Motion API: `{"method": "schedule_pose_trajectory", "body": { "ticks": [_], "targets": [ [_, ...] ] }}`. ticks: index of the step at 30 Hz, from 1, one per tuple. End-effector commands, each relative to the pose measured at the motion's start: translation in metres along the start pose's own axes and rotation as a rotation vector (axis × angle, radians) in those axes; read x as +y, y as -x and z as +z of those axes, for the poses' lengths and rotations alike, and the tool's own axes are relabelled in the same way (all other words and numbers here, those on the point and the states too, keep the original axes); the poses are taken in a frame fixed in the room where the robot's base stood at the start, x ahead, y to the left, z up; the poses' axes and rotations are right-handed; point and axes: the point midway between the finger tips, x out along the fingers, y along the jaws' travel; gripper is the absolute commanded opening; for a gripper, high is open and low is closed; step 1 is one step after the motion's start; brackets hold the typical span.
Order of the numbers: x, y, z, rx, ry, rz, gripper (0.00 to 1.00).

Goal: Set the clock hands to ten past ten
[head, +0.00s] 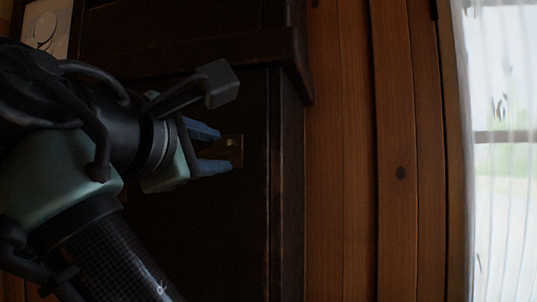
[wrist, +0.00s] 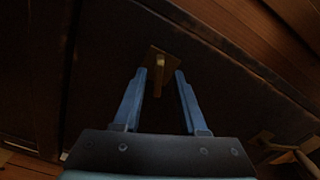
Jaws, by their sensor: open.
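My gripper (head: 216,151) is open in front of a dark wooden cabinet (head: 235,215). A small brass plate with a handle or knob (head: 236,144) is on the cabinet front, just beyond my fingertips in the head view. In the wrist view my gripper (wrist: 167,72) has its two blue fingers apart, and the brass handle (wrist: 158,76) lies between them near the tips. I cannot tell whether either finger touches it. No clock face or clock hands can be made out in either view.
A second brass handle (wrist: 260,138) shows at the lower right of the wrist view. A framed picture (head: 46,28) is at the upper left. A wood-plank wall (head: 350,170) and a curtained window (head: 503,150) stand to the right of the cabinet.

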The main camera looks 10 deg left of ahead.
Motion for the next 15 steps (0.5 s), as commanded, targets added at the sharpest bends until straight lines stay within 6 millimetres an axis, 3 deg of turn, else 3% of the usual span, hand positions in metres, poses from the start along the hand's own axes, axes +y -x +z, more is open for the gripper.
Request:
{"method": "schedule_pose_trajectory", "body": {
  "ticks": [12,13,15],
  "targets": [
    [0.0003,0.0028,0.0003,0.000,0.000,0.000,0.41],
    [0.0003,0.0028,0.0004,0.000,0.000,0.000,0.39],
    [0.0002,0.0027,0.0003,0.000,0.000,0.000,0.27]
  ]
}}
